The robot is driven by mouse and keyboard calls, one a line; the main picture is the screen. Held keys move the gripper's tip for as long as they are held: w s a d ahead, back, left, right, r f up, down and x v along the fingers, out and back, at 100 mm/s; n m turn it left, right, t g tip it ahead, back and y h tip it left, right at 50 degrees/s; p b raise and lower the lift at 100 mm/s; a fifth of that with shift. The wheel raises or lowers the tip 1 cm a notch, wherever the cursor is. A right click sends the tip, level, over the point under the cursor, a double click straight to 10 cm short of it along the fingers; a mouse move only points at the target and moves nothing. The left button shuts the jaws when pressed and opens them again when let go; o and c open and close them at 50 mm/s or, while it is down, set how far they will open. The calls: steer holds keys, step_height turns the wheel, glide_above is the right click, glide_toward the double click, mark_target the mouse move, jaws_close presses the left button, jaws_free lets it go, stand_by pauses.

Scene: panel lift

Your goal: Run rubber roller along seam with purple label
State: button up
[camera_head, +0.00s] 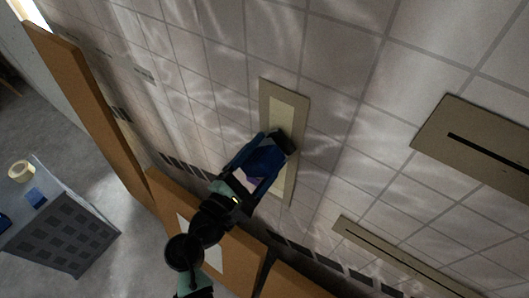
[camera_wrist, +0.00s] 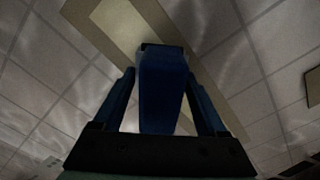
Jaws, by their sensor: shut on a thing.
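My gripper (camera_head: 262,160) has blue fingers and is shut on the blue rubber roller (camera_wrist: 162,90), which stands between the fingers in the wrist view. Its dark end (camera_head: 281,143) lies in front of a beige panel with a pale yellow middle strip (camera_head: 286,110) on the tiled surface. I cannot tell whether the roller touches the panel. The same panel (camera_wrist: 121,25) runs diagonally behind the roller in the wrist view.
Another beige panel with a dark slit (camera_head: 470,140) is at the right, and a third slitted one (camera_head: 395,258) at the lower right. Orange-brown boards (camera_head: 85,100) stand along the left and bottom. A grey cabinet (camera_head: 70,235) with a tape roll (camera_head: 20,171) is at lower left.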

steer(key=shift+f+b, duration=10.7)
steer(key=shift+f, duration=1.95)
steer(key=shift+r, duration=0.1)
steer(key=p+v, duration=0.1)
steer(key=v, duration=0.5)
steer(key=shift+a, duration=0.1)
steer(key=p+v, duration=0.1)
steer(key=v, duration=0.2)
